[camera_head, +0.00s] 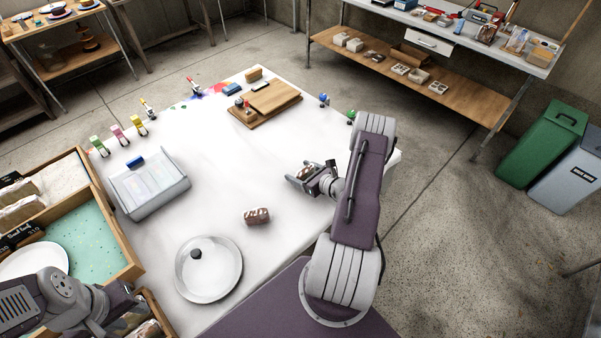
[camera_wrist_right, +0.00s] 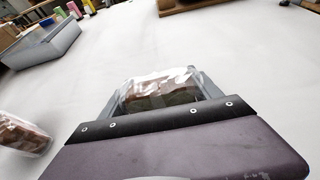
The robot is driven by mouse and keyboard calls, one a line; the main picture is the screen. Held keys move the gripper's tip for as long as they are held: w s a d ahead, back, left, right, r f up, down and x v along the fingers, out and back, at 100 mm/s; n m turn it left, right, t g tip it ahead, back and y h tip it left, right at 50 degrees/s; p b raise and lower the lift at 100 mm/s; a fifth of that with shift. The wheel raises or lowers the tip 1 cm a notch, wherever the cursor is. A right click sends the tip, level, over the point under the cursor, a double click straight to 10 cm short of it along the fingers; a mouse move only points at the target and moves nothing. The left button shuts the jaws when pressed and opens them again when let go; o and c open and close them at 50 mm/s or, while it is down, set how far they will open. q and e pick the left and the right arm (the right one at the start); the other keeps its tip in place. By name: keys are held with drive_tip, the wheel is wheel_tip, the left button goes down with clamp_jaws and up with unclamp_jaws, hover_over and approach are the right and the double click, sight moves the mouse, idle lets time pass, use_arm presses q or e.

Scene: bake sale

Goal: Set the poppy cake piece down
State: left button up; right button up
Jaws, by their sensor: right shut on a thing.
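My right gripper (camera_head: 303,174) is shut on the poppy cake piece (camera_wrist_right: 165,92), a dark brown piece in clear wrap. In the head view the held piece (camera_head: 306,170) is partly hidden by the fingers, over the right part of the white table (camera_head: 215,145). Whether it touches the table, I cannot tell. Another wrapped brown cake piece (camera_head: 257,216) lies on the table to the left and nearer; it also shows at the left edge of the wrist view (camera_wrist_right: 24,134). My left gripper (camera_head: 135,305) is low at the left by the crates, its fingers unclear.
A grey bin (camera_head: 150,190) stands left. Wooden boards (camera_head: 272,98) lie at the back, with small coloured clips (camera_head: 118,133) along the far edges. The table around the held piece is clear.

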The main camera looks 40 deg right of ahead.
drive_tip(key=shift+f, duration=0.1)
drive_tip(key=shift+f, duration=0.15)
drive_tip(key=o, duration=0.8)
